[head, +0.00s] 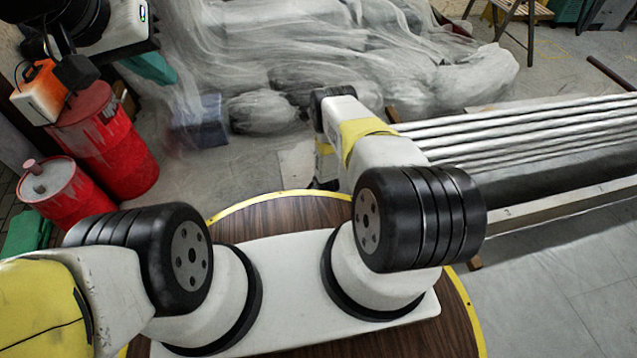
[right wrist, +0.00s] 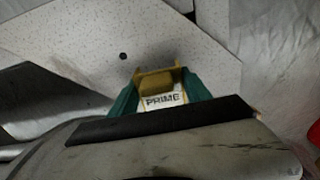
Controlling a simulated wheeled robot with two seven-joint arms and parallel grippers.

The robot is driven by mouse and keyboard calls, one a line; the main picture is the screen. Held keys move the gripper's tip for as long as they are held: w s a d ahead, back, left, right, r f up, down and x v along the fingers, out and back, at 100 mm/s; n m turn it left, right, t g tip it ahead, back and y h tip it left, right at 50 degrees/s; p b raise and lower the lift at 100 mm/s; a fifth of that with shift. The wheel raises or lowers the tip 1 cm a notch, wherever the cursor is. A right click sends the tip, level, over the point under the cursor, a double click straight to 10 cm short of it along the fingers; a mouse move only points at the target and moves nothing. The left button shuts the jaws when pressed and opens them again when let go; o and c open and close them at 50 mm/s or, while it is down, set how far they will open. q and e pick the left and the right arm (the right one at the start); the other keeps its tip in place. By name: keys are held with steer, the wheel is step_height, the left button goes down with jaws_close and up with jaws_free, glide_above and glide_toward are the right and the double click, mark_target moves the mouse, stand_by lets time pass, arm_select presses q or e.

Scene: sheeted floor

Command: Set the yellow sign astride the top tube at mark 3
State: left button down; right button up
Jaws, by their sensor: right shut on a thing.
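In the right wrist view a small yellow piece (right wrist: 158,82), which I take for the yellow sign, sits between the two green fingers of my right gripper (right wrist: 160,92). A white label reading PRIME shows just below it. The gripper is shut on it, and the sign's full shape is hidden. In the head view the right gripper is hidden behind my right arm. Several pale tubes (head: 530,135) lie side by side at the right. A pale bar (head: 570,202) nearer me has small marks, too small to read surely.
Crumpled clear sheeting (head: 300,60) covers the back floor. The floor at the lower right is clear.

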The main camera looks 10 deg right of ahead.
steer(key=shift+f, duration=0.4)
steer(key=shift+f, duration=0.1)
steer(key=o, duration=1.5)
